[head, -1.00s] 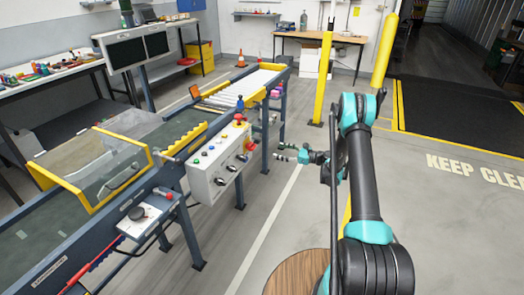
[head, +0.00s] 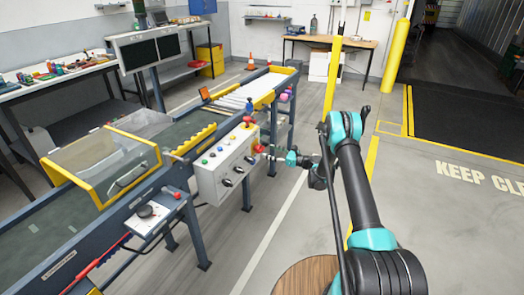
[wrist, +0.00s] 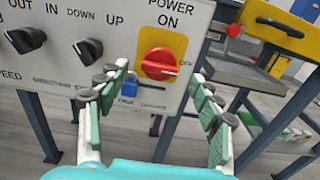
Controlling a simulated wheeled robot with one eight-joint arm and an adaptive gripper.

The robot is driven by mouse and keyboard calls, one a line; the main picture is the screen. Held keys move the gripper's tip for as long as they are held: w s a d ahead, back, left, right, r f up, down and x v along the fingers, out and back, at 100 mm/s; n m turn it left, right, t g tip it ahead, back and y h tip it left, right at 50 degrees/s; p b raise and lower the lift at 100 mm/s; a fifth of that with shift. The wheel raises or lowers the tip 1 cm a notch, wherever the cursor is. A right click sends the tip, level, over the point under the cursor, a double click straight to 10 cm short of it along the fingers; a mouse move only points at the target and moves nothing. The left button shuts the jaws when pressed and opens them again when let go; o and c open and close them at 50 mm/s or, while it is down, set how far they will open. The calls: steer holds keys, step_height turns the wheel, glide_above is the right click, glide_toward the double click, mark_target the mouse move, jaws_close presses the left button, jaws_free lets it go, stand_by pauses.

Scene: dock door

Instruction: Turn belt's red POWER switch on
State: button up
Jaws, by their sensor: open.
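The red POWER switch (wrist: 158,63) is a rotary knob on a yellow plate at the right end of the grey control panel (wrist: 60,60). "POWER ON" is printed above it, and a partly hidden label sits to its right, where the knob's grip seems to point. My gripper (wrist: 157,92) is open, its fingers spread on either side below the knob, apparently not touching it.
Black knobs (wrist: 88,49) and a blue padlock-like part (wrist: 129,87) sit left of and below the switch. The conveyor (head: 100,200) runs behind the box. A yellow post (head: 332,80) stands beyond my arm. Open floor (head: 270,225) lies in front.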

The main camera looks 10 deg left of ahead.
mark_target(263, 149)
steer(key=shift+x, duration=2.65)
steer(key=shift+c, duration=0.5)
steer(key=c, duration=1.1)
